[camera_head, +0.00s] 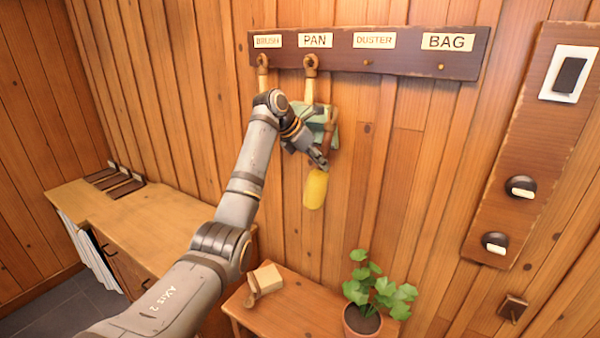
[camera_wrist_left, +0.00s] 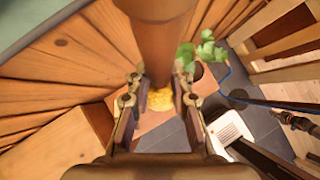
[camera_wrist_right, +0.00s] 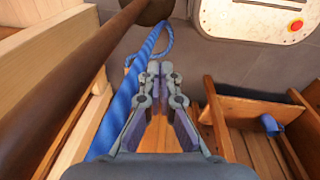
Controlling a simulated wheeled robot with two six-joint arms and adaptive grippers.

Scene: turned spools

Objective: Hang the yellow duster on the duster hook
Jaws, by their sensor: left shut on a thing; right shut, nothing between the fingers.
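The yellow duster (camera_head: 316,188) hangs head down in my left gripper (camera_head: 320,160), in front of the wall and below the rack. Its brown handle (camera_head: 330,128) points up. In the left wrist view the handle (camera_wrist_left: 160,45) runs between the fingers of my left gripper (camera_wrist_left: 158,105), with the yellow head (camera_wrist_left: 160,98) beyond. The duster hook (camera_head: 366,62) is a bare peg under the DUSTER label (camera_head: 374,40), up and right of the duster. My right gripper (camera_wrist_right: 158,75) is shut and empty in the right wrist view and is not in the head view.
A green pan (camera_head: 318,112) hangs from the PAN hook, close behind the duster's handle. A brush handle (camera_head: 263,65) hangs at the left, mostly behind my arm. The BAG hook (camera_head: 440,66) is bare.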

